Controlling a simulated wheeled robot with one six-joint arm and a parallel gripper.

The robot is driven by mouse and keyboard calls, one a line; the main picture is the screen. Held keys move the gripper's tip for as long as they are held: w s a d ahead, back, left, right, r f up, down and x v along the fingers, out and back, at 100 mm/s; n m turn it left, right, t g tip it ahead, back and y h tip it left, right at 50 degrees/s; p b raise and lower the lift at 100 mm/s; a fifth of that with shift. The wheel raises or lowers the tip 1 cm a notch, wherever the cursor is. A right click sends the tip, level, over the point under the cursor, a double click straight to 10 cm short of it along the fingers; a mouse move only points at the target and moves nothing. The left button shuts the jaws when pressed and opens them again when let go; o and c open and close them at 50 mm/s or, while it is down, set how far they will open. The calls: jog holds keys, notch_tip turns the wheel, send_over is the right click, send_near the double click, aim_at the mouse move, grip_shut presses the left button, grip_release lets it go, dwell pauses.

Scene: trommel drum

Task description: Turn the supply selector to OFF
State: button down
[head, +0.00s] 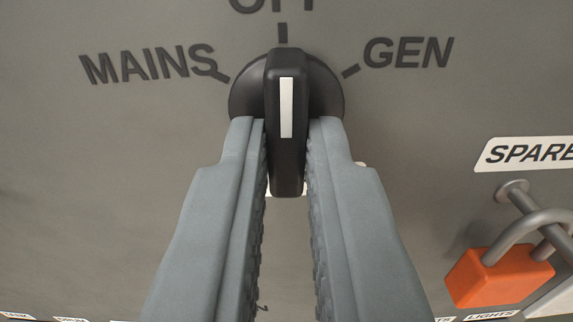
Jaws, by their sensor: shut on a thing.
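The supply selector (287,65) is a black knob with a raised grip bar and a white pointer line, on a grey panel in the head view. The pointer stands upright, in line with the tick under the OFF label (279,5), which is cut off by the top edge. The MAINS label (149,64) is at its left and the GEN label (408,53) at its right. My gripper (287,135) is shut on the grip bar, one grey finger on each side. The fingers hide the knob's lower sides.
An orange padlock (496,277) hangs from a grey metal fitting (521,203) at the lower right, below a SPARE label (530,153). Small labels run along the bottom edge. The panel left of the knob is bare below MAINS.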

jog(key=shift+f+n, duration=0.1)
jog(key=shift+n, duration=0.2)
jog(key=c, duration=1.5)
grip_release()
jog(key=shift+s, duration=0.1)
jog(key=s, duration=1.7)
jog(key=shift+s, duration=0.1)
